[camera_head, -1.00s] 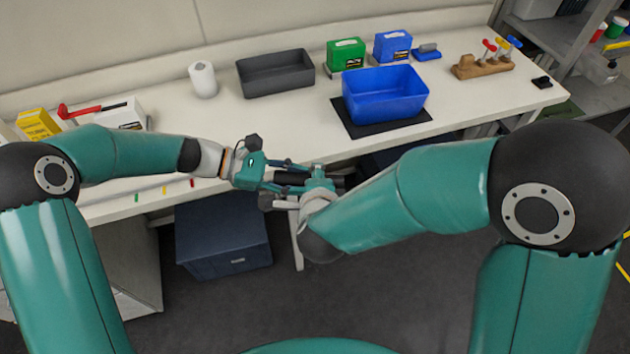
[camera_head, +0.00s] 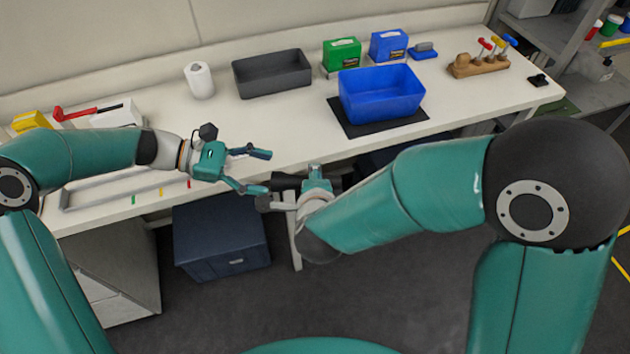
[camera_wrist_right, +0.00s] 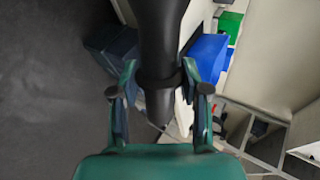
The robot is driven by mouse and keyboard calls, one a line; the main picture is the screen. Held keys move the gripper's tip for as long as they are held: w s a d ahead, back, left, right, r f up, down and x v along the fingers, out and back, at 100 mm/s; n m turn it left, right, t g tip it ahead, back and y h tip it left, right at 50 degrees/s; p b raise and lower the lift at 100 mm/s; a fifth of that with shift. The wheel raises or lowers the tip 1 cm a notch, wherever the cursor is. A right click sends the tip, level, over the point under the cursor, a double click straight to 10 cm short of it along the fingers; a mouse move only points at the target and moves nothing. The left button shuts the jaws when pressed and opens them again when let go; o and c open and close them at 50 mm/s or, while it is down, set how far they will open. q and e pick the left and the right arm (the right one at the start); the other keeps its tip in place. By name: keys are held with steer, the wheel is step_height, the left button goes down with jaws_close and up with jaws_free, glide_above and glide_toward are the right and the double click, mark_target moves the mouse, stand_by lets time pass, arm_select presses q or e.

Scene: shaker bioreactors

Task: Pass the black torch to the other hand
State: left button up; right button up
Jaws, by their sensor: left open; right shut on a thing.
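The black torch (camera_wrist_right: 159,45) is between the two fingers of my right gripper (camera_wrist_right: 160,90) in the right wrist view. The gripper is shut on it. In the head view only a short dark part of the torch (camera_head: 287,182) shows beside my right gripper (camera_head: 308,190), in front of the bench edge. My left gripper (camera_head: 262,171) is open and empty, with its fingers spread. It is to the left of the torch, with its lower fingertip close to the torch end; whether they touch I cannot tell.
On the bench (camera_head: 240,125) stand a grey bin (camera_head: 272,74), a blue bin (camera_head: 381,95) on a black mat (camera_head: 345,124), a white roll (camera_head: 200,80), and green (camera_head: 342,55) and blue (camera_head: 388,45) boxes. A dark cabinet (camera_head: 222,240) is below.

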arm_select(q)
steer(key=w+a+f+m+t+y, duration=0.1)
steer(key=w+a+f+t+y, duration=0.15)
steer(key=a, duration=0.35)
steer(key=s+a+f+m+y, duration=0.2)
steer(key=s+f+m+y, duration=0.1)
steer(key=f, duration=0.7)
steer(key=s+a+f+m+y, duration=0.3)
steer(key=f+y, duration=0.1)
steer(key=f, duration=0.5)
steer(key=s+d+f+m, duration=0.3)
steer(key=s, duration=0.5)
steer(key=s+d+f+m+g, duration=0.1)
steer(key=s+d+f+m, duration=0.2)
steer(key=s, duration=0.5)
steer(key=shift+s+d+f+m, duration=0.2)
steer(key=shift+d+f+m, duration=0.2)
steer(key=shift+d+f, duration=0.3)
steer(key=shift+g, duration=0.25)
